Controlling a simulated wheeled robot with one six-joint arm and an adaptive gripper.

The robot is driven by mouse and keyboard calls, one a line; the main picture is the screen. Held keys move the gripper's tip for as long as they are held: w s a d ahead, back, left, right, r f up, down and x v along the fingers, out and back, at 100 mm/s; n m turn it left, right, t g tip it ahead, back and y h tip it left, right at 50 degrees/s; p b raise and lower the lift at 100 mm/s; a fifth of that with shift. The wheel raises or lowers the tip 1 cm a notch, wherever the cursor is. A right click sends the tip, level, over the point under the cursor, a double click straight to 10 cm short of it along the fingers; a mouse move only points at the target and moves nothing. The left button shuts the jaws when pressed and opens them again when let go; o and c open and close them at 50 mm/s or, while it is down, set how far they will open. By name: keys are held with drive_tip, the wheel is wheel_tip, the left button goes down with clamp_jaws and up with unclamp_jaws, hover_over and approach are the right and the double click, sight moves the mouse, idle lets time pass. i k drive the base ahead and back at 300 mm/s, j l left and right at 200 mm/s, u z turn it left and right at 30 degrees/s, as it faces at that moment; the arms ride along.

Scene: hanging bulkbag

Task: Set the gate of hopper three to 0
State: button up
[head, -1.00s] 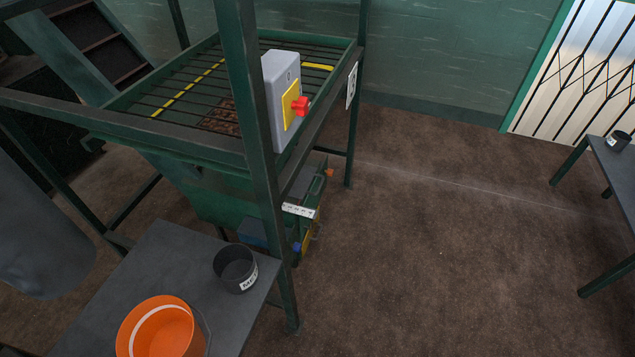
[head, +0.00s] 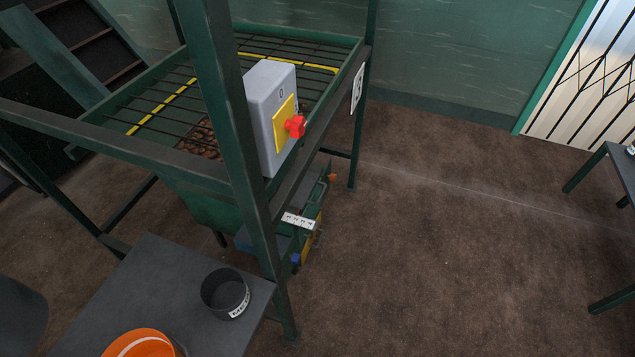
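A green hopper (head: 208,207) with a barred grate on top stands in a dark green frame (head: 235,140). Brown lumps lie under the grate. Low on its right side is a white marked scale strip (head: 298,221), with a green rod-like part and an orange-red tip (head: 332,177) near it. The gate itself and its setting are too small to read. A plate on the frame's far right post (head: 357,88) is seen too obliquely to read, so I cannot tell the hopper's number. My gripper is not in view.
A grey box with a yellow plate and red knob (head: 295,126) is on the frame. A grey table (head: 150,275) in front holds a dark pot (head: 225,294) and an orange bucket (head: 142,345). Brown floor (head: 440,230) is clear to the right, before another table (head: 625,165).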

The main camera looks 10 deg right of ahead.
sight(302, 196)
drive_tip(key=i+l+u, duration=0.1)
drive_tip(key=i+l, duration=0.25)
drive_tip(key=i+l+u, duration=0.1)
drive_tip(key=i+l, duration=0.25)
drive_tip(key=i+l+u, duration=0.1)
drive_tip(key=i+l, duration=0.2)
drive_tip(key=l, duration=0.15)
drive_tip(key=i+l+u, duration=0.1)
drive_tip(key=i+l, duration=0.2)
drive_tip(key=l, duration=0.15)
drive_tip(key=i+l+u, duration=0.15)
drive_tip(key=i+l, duration=0.15)
drive_tip(key=l, duration=0.15)
drive_tip(key=i+l+u, duration=0.1)
drive_tip(key=i+l, duration=0.15)
drive_tip(key=l, duration=0.2)
drive_tip(key=i+l+u, duration=0.1)
drive_tip(key=i+l, duration=0.15)
drive_tip(key=l, duration=0.3)
drive_tip(key=i+l+u, duration=0.1)
drive_tip(key=l, duration=0.4)
drive_tip(key=i, duration=0.1)
